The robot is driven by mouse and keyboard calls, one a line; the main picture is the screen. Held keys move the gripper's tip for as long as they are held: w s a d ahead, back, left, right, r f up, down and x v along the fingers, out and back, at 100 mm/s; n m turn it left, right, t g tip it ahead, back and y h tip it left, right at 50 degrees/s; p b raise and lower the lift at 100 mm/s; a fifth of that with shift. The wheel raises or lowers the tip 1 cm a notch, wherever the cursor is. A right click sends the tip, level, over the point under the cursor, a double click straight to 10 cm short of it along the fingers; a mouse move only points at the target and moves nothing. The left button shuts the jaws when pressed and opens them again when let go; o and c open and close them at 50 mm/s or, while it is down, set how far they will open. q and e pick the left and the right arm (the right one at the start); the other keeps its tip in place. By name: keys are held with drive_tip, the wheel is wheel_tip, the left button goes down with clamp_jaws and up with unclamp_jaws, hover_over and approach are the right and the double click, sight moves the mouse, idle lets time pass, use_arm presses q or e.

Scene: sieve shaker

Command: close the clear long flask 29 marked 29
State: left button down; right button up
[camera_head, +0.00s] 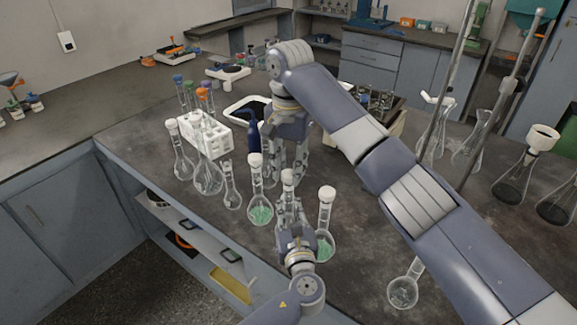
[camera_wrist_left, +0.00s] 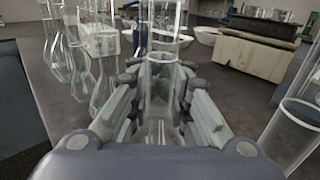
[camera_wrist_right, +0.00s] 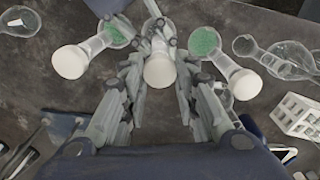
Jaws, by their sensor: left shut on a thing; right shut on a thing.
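The clear long flask (camera_wrist_left: 163,25) stands upright with its neck in my left gripper (camera_head: 292,212), which is shut on it. Its clear neck also shows in the head view (camera_head: 289,193); the mark 29 cannot be read. A white stopper (camera_head: 289,174) is at the top of this neck; whether it is fully seated cannot be told. My right gripper (camera_wrist_right: 158,76) reaches down from above and is shut on this white stopper (camera_wrist_right: 158,70). The left gripper's fingers (camera_wrist_left: 160,88) hide part of the flask body.
White-capped flasks with green granules stand close on both sides (camera_head: 260,212) (camera_head: 325,245). Clear flasks (camera_head: 207,175) and a white rack (camera_head: 212,136) are to the left. A dark blue bottle (camera_head: 253,133) stands behind. Another clear flask (camera_head: 403,291) is at the lower right.

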use_arm(q)
drive_tip(key=shift+s+d, duration=0.15)
use_arm(e)
drive_tip(key=m, duration=1.3)
drive_tip(key=shift+m, duration=0.4)
drive_tip(key=o, duration=0.8)
drive_tip(key=shift+d, duration=0.1)
drive_tip(key=shift+o, duration=0.2)
wheel_tip(320, 180, up, 12)
use_arm(q)
drive_tip(key=c, duration=1.4)
unclamp_jaws()
